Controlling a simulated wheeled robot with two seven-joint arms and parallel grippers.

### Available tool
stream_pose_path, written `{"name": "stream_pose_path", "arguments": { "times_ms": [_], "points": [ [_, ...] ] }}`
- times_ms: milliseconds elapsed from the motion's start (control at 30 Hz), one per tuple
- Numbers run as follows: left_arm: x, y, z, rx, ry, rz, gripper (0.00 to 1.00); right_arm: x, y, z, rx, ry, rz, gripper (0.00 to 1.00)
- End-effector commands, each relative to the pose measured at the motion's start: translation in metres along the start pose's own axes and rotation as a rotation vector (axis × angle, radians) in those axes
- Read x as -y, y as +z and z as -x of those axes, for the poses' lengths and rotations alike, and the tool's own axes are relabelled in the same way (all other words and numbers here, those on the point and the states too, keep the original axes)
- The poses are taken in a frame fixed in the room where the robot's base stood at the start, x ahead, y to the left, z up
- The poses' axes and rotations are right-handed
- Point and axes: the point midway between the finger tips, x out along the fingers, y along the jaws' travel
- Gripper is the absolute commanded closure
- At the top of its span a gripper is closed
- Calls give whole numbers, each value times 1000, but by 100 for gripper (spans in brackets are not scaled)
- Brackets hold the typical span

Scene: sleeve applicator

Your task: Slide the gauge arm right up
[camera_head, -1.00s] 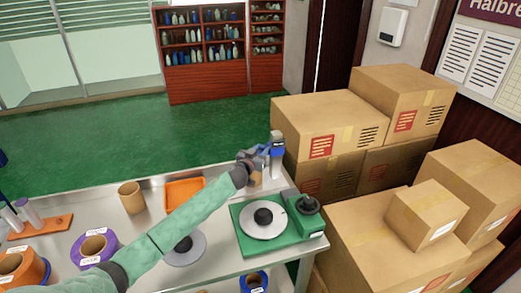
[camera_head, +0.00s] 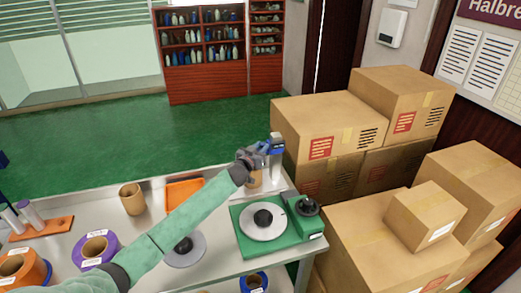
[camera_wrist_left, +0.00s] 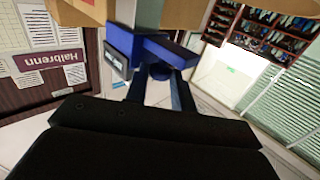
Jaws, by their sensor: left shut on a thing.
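The gauge is a pale upright post (camera_head: 277,165) at the back right corner of the workbench. Its blue gauge arm (camera_head: 274,149) sits close to the top of the post. My left gripper (camera_head: 260,152) reaches in from the left and is shut on the gauge arm. In the left wrist view the blue arm (camera_wrist_left: 168,48) lies ahead of the two fingers (camera_wrist_left: 160,82), with a round blue part between them. The exact contact is dark and partly hidden. My right gripper is not in view.
A green turntable unit (camera_head: 244,246) stands just in front of the gauge. A tan cup-like piece (camera_head: 254,181) is under my gripper. An orange tray (camera_head: 181,194) lies to the left. Stacked cardboard boxes (camera_head: 320,125) stand close behind and right.

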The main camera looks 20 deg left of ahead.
Motion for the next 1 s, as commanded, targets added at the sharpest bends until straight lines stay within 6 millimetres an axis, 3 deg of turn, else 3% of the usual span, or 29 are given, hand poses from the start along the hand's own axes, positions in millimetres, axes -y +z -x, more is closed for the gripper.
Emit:
{"name": "stream_pose_path", "arguments": {
  "times_ms": [133,167,200,600,700,1000],
  "points": [
    [0,0,0,-1,0,0,100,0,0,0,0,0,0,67],
    [0,0,0,-1,0,0,71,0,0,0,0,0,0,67],
    [0,0,0,-1,0,0,68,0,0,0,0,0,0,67],
    [0,3,8,0,0,-1,68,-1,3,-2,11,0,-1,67],
    [0,4,20,0,1,-1,68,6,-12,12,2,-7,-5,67],
    [1,4,62,0,0,-1,68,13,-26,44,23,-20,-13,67]
  ]
}}
